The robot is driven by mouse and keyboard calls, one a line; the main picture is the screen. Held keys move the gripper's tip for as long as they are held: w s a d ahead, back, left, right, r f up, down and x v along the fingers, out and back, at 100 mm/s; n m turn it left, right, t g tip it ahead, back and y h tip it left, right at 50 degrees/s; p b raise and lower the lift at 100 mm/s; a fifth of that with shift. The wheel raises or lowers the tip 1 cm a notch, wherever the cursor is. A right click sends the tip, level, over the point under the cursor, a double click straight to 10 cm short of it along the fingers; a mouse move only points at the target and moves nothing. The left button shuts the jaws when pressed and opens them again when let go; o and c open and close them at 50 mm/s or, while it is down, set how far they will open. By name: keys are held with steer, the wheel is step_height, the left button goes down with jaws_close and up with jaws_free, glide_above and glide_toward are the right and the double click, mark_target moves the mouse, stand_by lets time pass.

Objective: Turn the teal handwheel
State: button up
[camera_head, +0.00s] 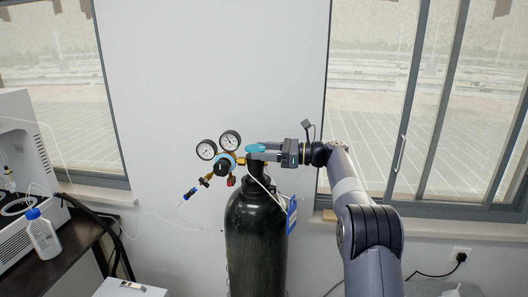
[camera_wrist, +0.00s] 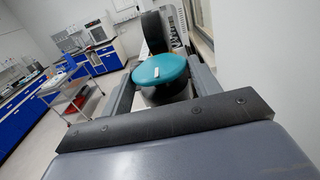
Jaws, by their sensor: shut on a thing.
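The teal handwheel (camera_head: 258,148) sits on top of a black gas cylinder (camera_head: 256,235) in the head view. In the wrist view the handwheel (camera_wrist: 160,71) is a round teal disc with a small white mark on it. My gripper (camera_head: 262,152) comes in level from the right, with its fingers at the handwheel. In the wrist view the fingers (camera_wrist: 158,88) lie on both sides of the wheel and are shut on it. The fingertips are partly hidden behind the wheel.
A regulator with two gauges (camera_head: 218,145) is left of the handwheel. A blue tag (camera_head: 292,214) hangs on the cylinder's right. A dark bench (camera_head: 60,252) with a white instrument and bottle (camera_head: 42,235) stands left. Windows are behind. The wrist view shows a cart (camera_wrist: 78,98) and blue cabinets.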

steer(key=shift+r, duration=0.1)
steer(key=o, duration=0.6)
steer(key=shift+a, duration=0.1)
steer(key=d, duration=0.3)
steer(key=s+d+b, duration=0.1)
steer(key=d, duration=0.3)
steer(key=s+d+b, duration=0.1)
steer(key=d, duration=0.2)
steer(key=shift+d, duration=0.35)
steer(key=shift+a, duration=0.1)
steer(key=a, duration=0.3)
steer(key=w+a+p, duration=0.1)
steer(key=a, duration=0.3)
steer(key=w+a+p, duration=0.1)
steer(key=a, duration=0.2)
steer(key=shift+a, duration=0.25)
